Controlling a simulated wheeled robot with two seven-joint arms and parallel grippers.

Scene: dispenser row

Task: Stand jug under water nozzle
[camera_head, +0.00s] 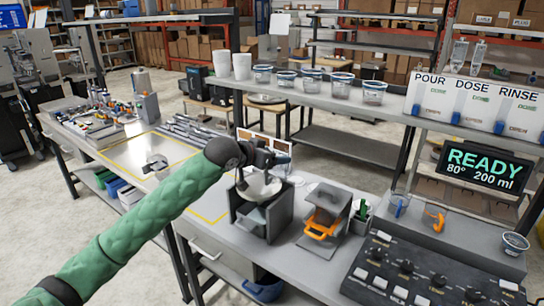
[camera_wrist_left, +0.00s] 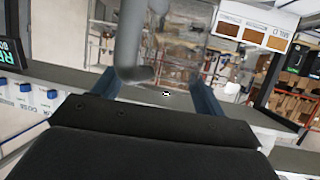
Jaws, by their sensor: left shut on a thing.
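My left gripper (camera_head: 262,157) is above the dark open-fronted stand (camera_head: 240,207) on the front bench. A pale, rounded vessel (camera_head: 260,187), apparently the jug, shows just below the gripper over the stand. I cannot tell whether it touches the stand. In the left wrist view, a grey curved bar (camera_wrist_left: 130,45), perhaps the jug's handle, reaches down between the blue-grey fingers (camera_wrist_left: 155,98). The gripper is shut on this part. No water nozzle can be made out clearly. The right gripper is not in view.
A machine with an orange handle (camera_head: 322,225) stands right of the dark stand. A black control panel (camera_head: 410,270) lies front right, below the READY display (camera_head: 483,167). POUR, DOSE and RINSE panels (camera_head: 472,105) hang above. Cups line the raised shelf (camera_head: 335,105).

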